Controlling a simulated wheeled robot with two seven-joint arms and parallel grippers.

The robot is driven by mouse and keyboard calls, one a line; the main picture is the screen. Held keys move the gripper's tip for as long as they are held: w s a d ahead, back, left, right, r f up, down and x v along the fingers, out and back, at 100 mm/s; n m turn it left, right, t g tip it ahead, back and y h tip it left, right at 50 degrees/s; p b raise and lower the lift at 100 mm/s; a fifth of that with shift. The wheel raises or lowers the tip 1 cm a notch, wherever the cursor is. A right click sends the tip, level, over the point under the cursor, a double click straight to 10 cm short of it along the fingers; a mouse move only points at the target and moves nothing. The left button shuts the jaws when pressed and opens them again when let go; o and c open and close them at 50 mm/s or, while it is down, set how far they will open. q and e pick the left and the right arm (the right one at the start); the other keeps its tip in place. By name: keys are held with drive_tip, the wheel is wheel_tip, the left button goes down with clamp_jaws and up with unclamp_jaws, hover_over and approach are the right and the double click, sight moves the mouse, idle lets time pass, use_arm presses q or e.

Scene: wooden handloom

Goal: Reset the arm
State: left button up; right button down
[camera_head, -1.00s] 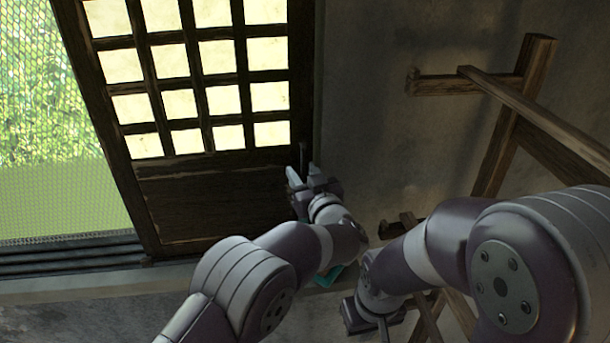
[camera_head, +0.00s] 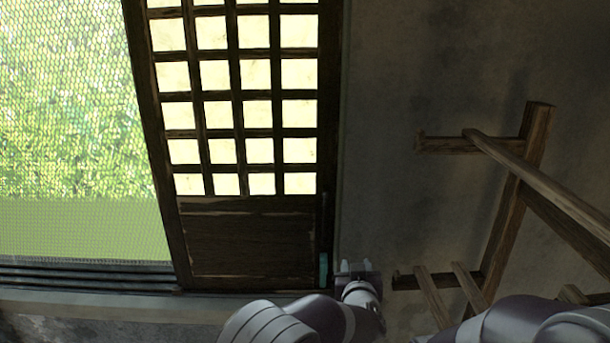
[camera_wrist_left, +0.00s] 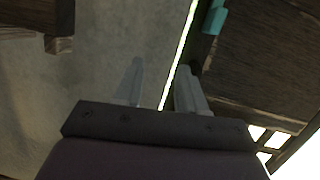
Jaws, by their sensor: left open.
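My left arm comes in from the bottom of the head view. Its gripper (camera_head: 357,268) is open and empty, in front of the wall just right of the lattice door's lower right edge. In the left wrist view the two pale fingers of the left gripper (camera_wrist_left: 160,85) stand apart with nothing between them. My right arm shows only as a rounded link at the bottom right of the head view; its gripper is out of frame.
A wooden lattice door (camera_head: 250,240) stands beside a meshed opening (camera_head: 75,120). A teal piece (camera_head: 323,269) is at the door's right edge and also shows in the wrist view (camera_wrist_left: 214,20). A wooden frame (camera_head: 515,190) stands at right. Bare wall (camera_head: 390,90) lies between.

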use_arm(q)
drive_tip(key=s+a+f+m+g+b, duration=0.2)
drive_tip(key=s+a+f+m+g, duration=0.1)
drive_tip(key=s+a+f+g, duration=0.85)
drive_tip(key=s+a+n+g+y+b, duration=0.2)
drive_tip(key=s+a+n+b, duration=0.1)
drive_tip(key=s+a, duration=1.6)
drive_tip(key=a, duration=0.3)
drive_tip(key=shift+s+a, duration=0.2)
drive_tip(key=shift+a, duration=0.05)
